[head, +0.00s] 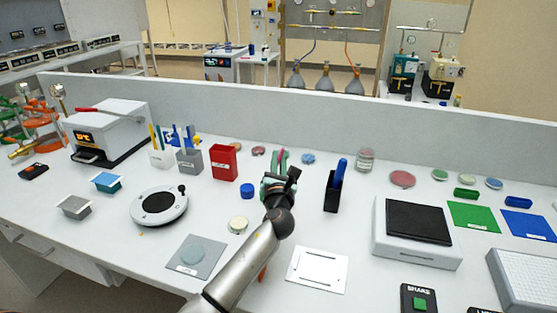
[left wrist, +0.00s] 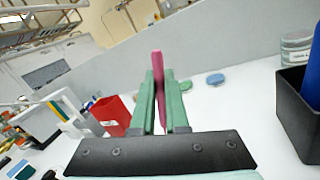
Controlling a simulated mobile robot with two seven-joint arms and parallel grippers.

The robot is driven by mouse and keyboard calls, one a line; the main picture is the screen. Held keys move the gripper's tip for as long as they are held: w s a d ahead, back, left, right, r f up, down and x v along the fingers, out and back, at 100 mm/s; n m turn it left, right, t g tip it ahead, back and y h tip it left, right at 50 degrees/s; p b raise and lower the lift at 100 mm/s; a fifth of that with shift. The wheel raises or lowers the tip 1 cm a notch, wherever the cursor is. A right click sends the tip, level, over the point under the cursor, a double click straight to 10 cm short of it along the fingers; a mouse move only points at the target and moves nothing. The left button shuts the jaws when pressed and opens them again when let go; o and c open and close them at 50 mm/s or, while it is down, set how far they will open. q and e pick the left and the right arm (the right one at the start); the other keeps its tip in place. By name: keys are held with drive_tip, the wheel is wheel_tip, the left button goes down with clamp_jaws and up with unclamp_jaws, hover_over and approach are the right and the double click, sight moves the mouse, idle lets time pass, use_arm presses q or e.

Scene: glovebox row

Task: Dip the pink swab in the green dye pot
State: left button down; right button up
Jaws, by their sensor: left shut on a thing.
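My left gripper (head: 279,162), with green fingers, is shut on the pink swab (left wrist: 157,85). The swab stands roughly upright between the fingers in the left wrist view, its upper end showing above them; it also shows thinly in the head view. The gripper is over the middle of the bench. A small green round thing (left wrist: 186,86) shows just right of the fingers in the left wrist view, perhaps the green dye pot; in the head view the gripper seems to hide it. A blue pot (head: 308,159) and a pinkish pot (head: 258,151) lie on either side. My right gripper is out of view.
A red box (head: 225,162) stands left of the gripper. A black holder (head: 331,200) with a blue item stands close on the right. A blue cap (head: 247,190) and a cream-topped jar (head: 238,225) are nearer. A low grey wall (head: 330,112) runs along the back.

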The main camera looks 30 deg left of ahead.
use_arm(q)
drive_tip(key=shift+f+b, duration=0.4)
drive_tip(key=shift+f, duration=0.3)
idle(0.7)
wheel_tip(320, 180, up, 5)
drive_tip(key=p, duration=0.5)
drive_tip(key=shift+r+p, duration=0.2)
drive_tip(key=shift+p, duration=0.2)
drive_tip(key=shift+r, duration=0.9)
